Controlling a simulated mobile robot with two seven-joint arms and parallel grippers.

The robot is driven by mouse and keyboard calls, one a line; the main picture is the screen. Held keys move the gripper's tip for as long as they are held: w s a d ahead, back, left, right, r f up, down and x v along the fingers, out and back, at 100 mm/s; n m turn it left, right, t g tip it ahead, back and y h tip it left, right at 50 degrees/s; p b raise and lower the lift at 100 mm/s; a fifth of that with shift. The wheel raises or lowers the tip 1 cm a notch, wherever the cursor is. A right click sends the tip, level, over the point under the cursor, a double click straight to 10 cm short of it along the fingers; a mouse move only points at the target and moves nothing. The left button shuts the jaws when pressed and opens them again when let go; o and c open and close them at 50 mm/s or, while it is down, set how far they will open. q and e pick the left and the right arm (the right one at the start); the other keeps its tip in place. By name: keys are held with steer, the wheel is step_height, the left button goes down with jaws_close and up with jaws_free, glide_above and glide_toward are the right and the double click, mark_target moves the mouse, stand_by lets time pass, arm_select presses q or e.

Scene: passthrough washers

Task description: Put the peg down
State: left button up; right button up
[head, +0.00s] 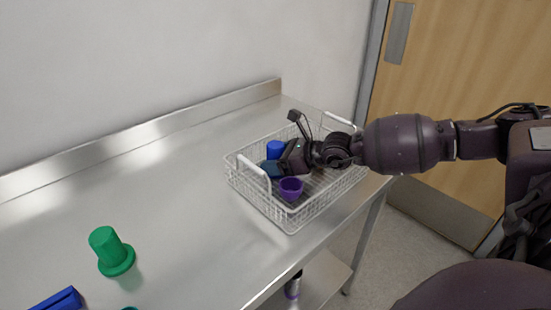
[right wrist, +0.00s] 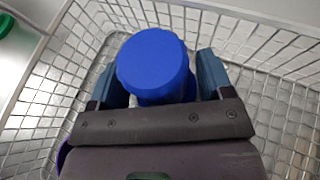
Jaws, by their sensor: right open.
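A blue round-topped peg (head: 275,149) stands in the white wire basket (head: 262,204). My right gripper (head: 270,168) reaches down into the basket from the right. In the right wrist view the blue peg (right wrist: 153,62) is between the two teal fingers of my right gripper (right wrist: 163,78), which are apart, with a narrow gap visible on the right side. The peg's lower part is hidden by the gripper body. My left gripper is not in view.
A green flanged piece (head: 110,252) and a blue object (head: 62,299) lie on the steel table (head: 180,200) at front left. The table's middle is clear. A wooden door (head: 455,80) stands behind right.

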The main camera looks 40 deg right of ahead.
steer(key=shift+r, duration=0.25)
steer(key=v, duration=0.5)
steer(key=shift+v, duration=1.2)
